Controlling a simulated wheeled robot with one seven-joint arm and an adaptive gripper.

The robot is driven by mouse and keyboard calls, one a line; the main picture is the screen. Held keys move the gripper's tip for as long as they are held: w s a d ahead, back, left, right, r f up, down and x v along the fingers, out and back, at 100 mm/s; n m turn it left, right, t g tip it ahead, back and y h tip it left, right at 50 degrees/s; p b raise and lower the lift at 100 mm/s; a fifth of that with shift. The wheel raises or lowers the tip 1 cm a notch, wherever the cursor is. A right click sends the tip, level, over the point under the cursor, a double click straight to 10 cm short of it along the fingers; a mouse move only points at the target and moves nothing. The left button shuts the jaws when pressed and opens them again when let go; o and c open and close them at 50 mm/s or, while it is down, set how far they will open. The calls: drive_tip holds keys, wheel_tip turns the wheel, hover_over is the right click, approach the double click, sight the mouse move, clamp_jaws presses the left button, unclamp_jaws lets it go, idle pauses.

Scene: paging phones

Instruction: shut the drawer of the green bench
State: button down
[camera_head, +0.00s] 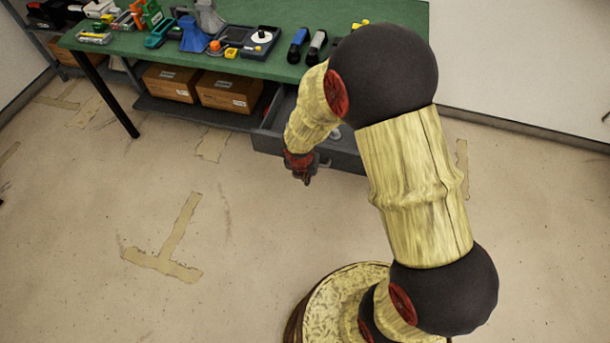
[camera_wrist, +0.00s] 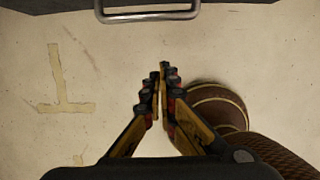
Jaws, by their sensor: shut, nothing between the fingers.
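The green bench (camera_head: 270,68) stands at the back in the head view. Its grey drawer (camera_head: 347,160) is pulled out beneath the top, partly hidden by my arm. In the wrist view the drawer front (camera_wrist: 40,5) shows along the top edge, with a metal bar handle (camera_wrist: 148,16). My gripper (camera_head: 303,179) is shut and empty, in front of the drawer in the head view. In the wrist view my gripper's fingertips (camera_wrist: 164,68) are together below the handle in the picture, apart from it, with floor behind them.
Several tools and phones lie on the bench top, including a blue phone (camera_head: 298,45) and a grey device with a white dial (camera_head: 252,42). Cardboard boxes (camera_head: 229,92) sit on the lower shelf, left of the drawer. A bench leg (camera_head: 107,95) stands at left. The taped floor (camera_head: 160,200) in front is clear.

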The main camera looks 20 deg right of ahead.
drive_tip(key=shift+w+d+f+b, duration=0.75)
drive_tip(key=shift+w+f, duration=0.1)
drive_tip(key=shift+w, duration=0.15)
drive_tip(key=shift+w+d+f+b, duration=0.7)
drive_tip(key=shift+w+f, duration=0.15)
drive_tip(key=shift+w, duration=0.15)
drive_tip(key=shift+w+d, duration=0.1)
